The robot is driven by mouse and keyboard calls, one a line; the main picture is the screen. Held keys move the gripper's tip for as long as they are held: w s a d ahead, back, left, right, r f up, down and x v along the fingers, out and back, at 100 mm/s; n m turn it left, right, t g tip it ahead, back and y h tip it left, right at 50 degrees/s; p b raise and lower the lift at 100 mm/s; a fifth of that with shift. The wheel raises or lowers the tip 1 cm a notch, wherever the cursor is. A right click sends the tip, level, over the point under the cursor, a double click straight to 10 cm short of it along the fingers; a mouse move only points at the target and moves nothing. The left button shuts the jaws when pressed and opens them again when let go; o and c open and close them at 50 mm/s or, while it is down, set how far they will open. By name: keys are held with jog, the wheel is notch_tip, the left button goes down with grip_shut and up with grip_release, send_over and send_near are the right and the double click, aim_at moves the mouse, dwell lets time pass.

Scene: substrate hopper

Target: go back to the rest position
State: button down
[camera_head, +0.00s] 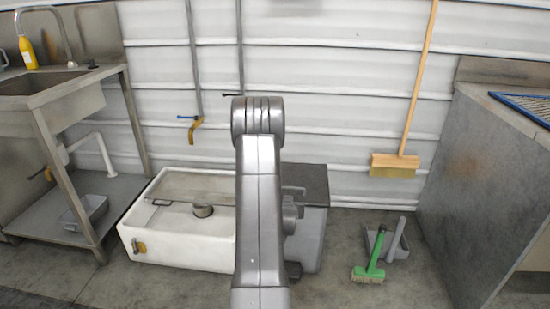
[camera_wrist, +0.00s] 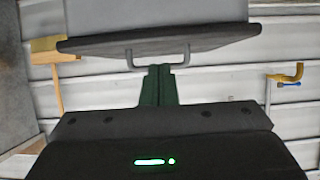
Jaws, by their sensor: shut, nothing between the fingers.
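My gripper (camera_wrist: 159,69) shows in the wrist view as two dark green fingers pressed together, with nothing between them. In that view the fingertips appear close to the looped handle (camera_wrist: 131,61) of a dark lid (camera_wrist: 205,40); I cannot tell whether they touch it. The picture there is upside down. In the head view the dark lid (camera_head: 312,178) tops a grey box (camera_head: 312,240) right of my arm. My arm stands in the middle of the head view and hides my gripper.
A white trough (camera_head: 185,255) with a round drain stands left of the grey box. A green brush (camera_head: 376,255) and grey dustpan (camera_head: 398,240) are on the floor to the right. A broom (camera_head: 395,165) leans on the wall. Steel counters stand at both sides.

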jog(key=shift+w, duration=0.1)
notch_tip(320, 180, up, 5)
send_over(290, 188)
jog(key=s, duration=0.3)
jog(key=shift+s+a+f+b, duration=0.1)
jog(key=shift+s+a+b, duration=0.05)
jog(key=shift+b, duration=0.2)
jog(key=shift+w+f, duration=0.3)
jog(key=shift+w+f+b, duration=0.15)
jog(key=shift+f+b, duration=0.3)
jog(key=shift+f, duration=1.2)
